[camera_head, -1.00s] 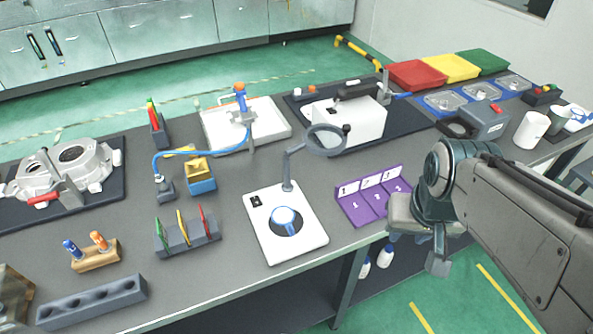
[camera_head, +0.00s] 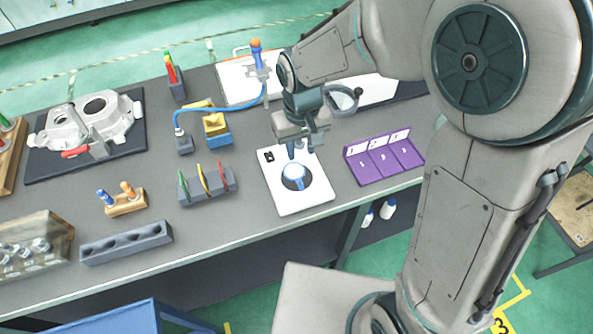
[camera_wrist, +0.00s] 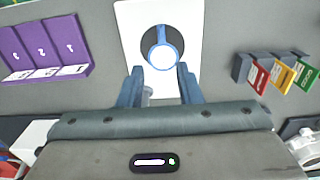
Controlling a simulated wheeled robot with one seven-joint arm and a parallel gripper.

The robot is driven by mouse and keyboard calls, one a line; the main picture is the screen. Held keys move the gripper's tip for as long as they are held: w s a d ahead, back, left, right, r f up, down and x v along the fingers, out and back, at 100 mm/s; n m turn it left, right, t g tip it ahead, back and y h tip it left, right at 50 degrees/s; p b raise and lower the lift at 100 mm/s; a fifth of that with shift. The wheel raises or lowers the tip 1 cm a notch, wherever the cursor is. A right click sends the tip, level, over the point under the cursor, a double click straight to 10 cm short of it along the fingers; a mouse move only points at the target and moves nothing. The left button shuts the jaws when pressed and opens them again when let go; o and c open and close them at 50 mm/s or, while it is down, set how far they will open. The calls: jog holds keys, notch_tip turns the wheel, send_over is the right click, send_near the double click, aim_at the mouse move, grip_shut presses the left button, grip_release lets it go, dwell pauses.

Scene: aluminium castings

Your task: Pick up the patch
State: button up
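A round white piece with a blue rim and a short blue tab, which I take for the patch (camera_head: 294,176), lies on a dark disc in the middle of a white plate (camera_head: 312,197). In the wrist view the patch (camera_wrist: 163,56) shows just beyond my fingers, its tab pointing away. My gripper (camera_head: 298,150) is above the rear part of the white plate, behind the patch in the head view. In the wrist view its two blue fingers (camera_wrist: 160,82) are apart with nothing held between them. The patch is not touched.
A magnifier on an arm (camera_head: 343,101) stands behind the plate, partly hidden by my gripper. A purple numbered holder (camera_head: 384,158) is to the right. A grey rack with coloured pieces (camera_head: 207,187) is to the left. The bench's front edge is close to the plate.

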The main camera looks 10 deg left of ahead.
send_near(300, 177)
jog(key=shift+s+d+f, duration=0.2)
jog(key=shift+s+f, duration=0.45)
jog(key=shift+s, duration=0.05)
jog(key=f+p, duration=0.1)
jog(key=f, duration=0.1)
jog(key=s+f, duration=0.1)
jog(key=shift+f+p, duration=0.35)
jog(key=shift+f, duration=0.05)
jog(key=shift+w+f, duration=0.1)
jog(key=shift+f, duration=0.65)
grip_shut()
